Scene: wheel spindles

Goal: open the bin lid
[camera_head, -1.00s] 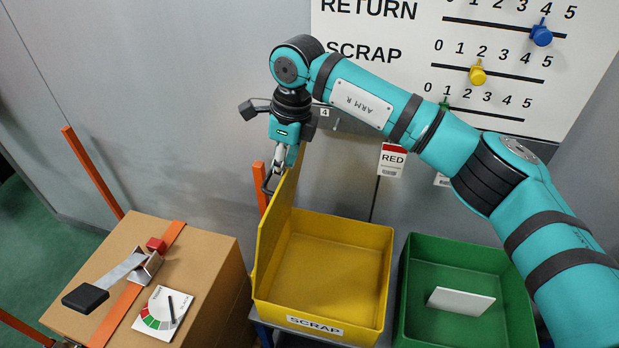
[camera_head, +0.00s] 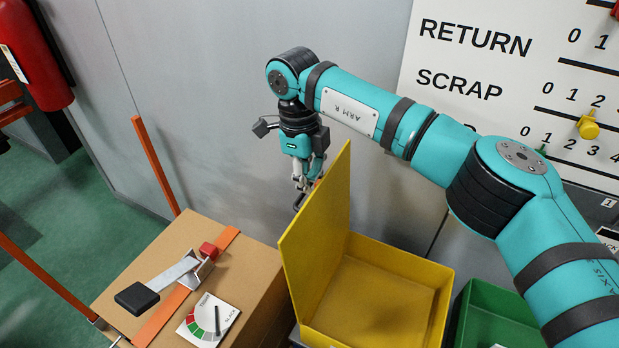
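The yellow bin (camera_head: 385,345) stands at the lower middle with its inside in view. Its yellow lid (camera_head: 318,240) stands raised along the bin's left side, leaning a little outward to the left. My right gripper (camera_head: 300,195) points down just beyond the lid's upper edge, on its outer left side. The lid's edge is close to the fingers; I cannot tell whether they touch it. The fingers are small and partly overlapped, so their opening is unclear. My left gripper is out of view.
A green bin (camera_head: 490,315) stands right. An orange post (camera_head: 155,165) and grey wall are behind. A fire extinguisher (camera_head: 38,55) hangs upper left.

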